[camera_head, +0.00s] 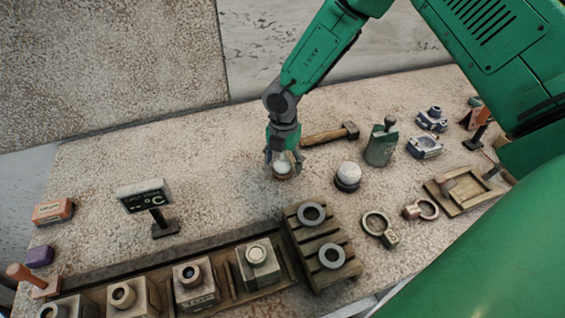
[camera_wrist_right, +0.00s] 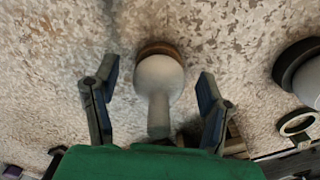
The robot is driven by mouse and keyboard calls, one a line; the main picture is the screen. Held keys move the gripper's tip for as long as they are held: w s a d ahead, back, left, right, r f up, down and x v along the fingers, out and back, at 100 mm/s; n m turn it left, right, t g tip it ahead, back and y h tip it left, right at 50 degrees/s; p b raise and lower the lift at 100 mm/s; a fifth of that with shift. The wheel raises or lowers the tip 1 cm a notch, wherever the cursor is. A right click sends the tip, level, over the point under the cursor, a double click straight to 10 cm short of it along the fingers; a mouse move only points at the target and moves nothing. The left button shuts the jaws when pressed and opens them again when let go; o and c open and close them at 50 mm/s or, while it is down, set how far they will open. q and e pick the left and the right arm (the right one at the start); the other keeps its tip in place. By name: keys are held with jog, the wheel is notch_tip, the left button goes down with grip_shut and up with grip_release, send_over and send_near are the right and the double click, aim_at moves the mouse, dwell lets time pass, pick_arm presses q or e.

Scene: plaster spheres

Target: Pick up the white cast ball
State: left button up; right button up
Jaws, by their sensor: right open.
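A white ball (camera_head: 283,169) sits on a small brown ring on the speckled table, directly under my right gripper (camera_head: 283,158). In the right wrist view the white ball (camera_wrist_right: 158,78) has a pale stem pointing toward my palm, and the brown ring shows at its far side. My right gripper (camera_wrist_right: 158,82) is open, with one finger on each side of the ball and visible gaps between. A second white ball (camera_head: 349,171) rests on a dark round base to the right; part of it also shows in the right wrist view (camera_wrist_right: 309,80). My left gripper is not in view.
A hammer (camera_head: 330,135) lies just behind my right gripper. A slatted wooden pallet (camera_head: 340,276) with two rings stands in front, beside a tray of several blocks. A sign (camera_head: 146,196) stands at left.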

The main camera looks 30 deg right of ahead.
jog(key=shift+d, duration=0.1)
jog(key=shift+c, duration=1.2)
jog(key=shift+r, duration=0.1)
jog(key=c, duration=0.7)
jog(key=shift+a, duration=0.25)
jog(key=c, duration=0.3)
jog(key=shift+a, duration=0.15)
jog(key=shift+c, duration=0.2)
jog(key=shift+r, duration=0.1)
